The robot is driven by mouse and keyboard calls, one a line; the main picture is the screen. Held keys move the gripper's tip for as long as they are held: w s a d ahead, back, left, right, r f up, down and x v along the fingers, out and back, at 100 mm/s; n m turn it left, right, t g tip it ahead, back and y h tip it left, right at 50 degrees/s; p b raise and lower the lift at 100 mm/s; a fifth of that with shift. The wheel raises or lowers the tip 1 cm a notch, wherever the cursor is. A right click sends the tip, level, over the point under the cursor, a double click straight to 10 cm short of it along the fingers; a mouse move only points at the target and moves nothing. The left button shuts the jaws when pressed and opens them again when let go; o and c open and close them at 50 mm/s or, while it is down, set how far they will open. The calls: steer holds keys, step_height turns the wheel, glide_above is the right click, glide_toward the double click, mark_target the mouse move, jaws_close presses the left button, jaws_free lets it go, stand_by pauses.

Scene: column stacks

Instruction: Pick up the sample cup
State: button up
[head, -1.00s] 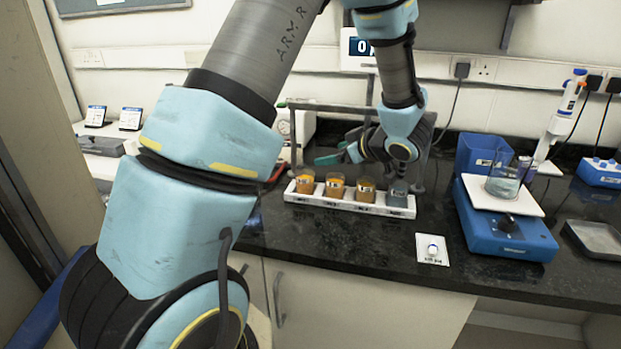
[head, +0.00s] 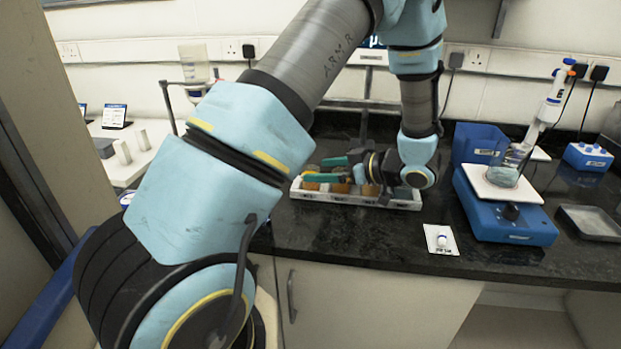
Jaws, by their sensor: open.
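A white rack (head: 340,196) on the black bench holds small cups with orange to brown contents. An orange cup (head: 312,183) shows at its left end, partly covered by my gripper. I cannot tell which one is the sample cup. My gripper (head: 322,170) points left across the rack, its green fingers open and apart. It overlaps the cup tops in the picture. Whether it touches any cup is unclear, and I see nothing held between the fingers.
A small white item (head: 441,240) lies on a white card in front. A grey tray (head: 592,222) lies far right. The bench front is mostly clear.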

mark_target(304, 170)
steer(key=shift+p+x, duration=0.6)
steer(key=shift+x, duration=1.3)
jaws_close()
